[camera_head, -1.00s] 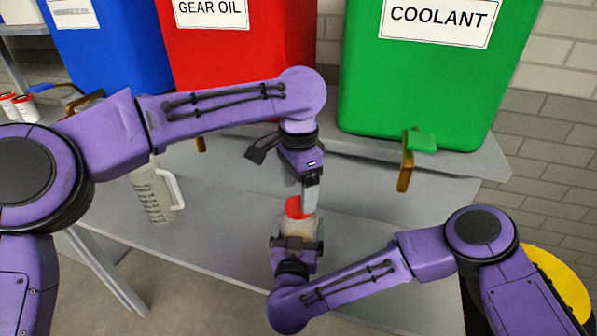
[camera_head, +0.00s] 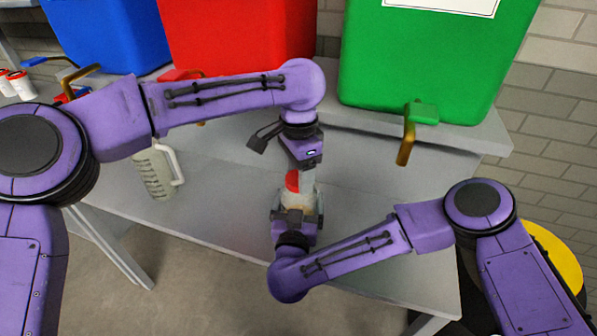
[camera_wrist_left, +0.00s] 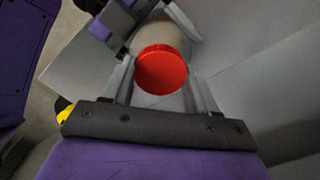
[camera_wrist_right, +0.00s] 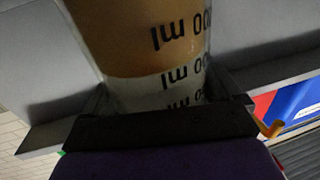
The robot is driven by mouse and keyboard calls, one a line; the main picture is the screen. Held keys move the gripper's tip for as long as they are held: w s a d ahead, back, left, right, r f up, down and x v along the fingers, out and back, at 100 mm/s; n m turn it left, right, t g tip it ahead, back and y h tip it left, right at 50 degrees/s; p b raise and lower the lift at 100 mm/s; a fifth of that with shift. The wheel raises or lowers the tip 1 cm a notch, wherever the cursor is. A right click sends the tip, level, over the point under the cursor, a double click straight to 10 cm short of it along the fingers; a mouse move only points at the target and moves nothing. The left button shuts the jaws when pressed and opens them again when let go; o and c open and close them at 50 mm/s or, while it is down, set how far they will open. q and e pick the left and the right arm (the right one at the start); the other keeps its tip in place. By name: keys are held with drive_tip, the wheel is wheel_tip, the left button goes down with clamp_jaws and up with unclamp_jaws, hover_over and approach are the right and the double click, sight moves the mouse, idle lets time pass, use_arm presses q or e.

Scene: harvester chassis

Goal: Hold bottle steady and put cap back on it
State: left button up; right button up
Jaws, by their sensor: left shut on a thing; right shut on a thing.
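The bottle (camera_head: 299,201) is a translucent, graduated container with amber liquid in it, upright above the table. My right gripper (camera_head: 294,214) is shut on the bottle's body; the right wrist view shows the bottle's markings (camera_wrist_right: 180,78) close up between the fingers. The red cap (camera_head: 293,181) is at the bottle's top, and it also shows in the left wrist view (camera_wrist_left: 161,70). My left gripper (camera_head: 304,186) points down from above and is shut on the cap, with a finger on each side. Whether the cap is seated on the neck I cannot tell.
A grey table (camera_head: 228,208) lies below the arms. A measuring jug (camera_head: 156,173) stands at left. Blue, red (camera_head: 240,38) and green (camera_head: 430,60) tanks with taps stand on a shelf behind. White containers with red lids (camera_head: 20,84) sit at far left.

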use_arm(q)
drive_tip(key=o, duration=1.2)
drive_tip(key=shift+o, duration=0.2)
wheel_tip(320, 180, up, 12)
use_arm(e)
drive_tip(key=o, duration=1.7)
use_arm(q)
wheel_tip(320, 180, down, 2)
drive_tip(key=shift+b, duration=1.05)
use_arm(e)
drive_tip(key=shift+o, duration=0.2)
drive_tip(key=s+a, duration=0.1)
drive_tip(key=s, duration=0.9)
drive_tip(key=shift+s, duration=0.3)
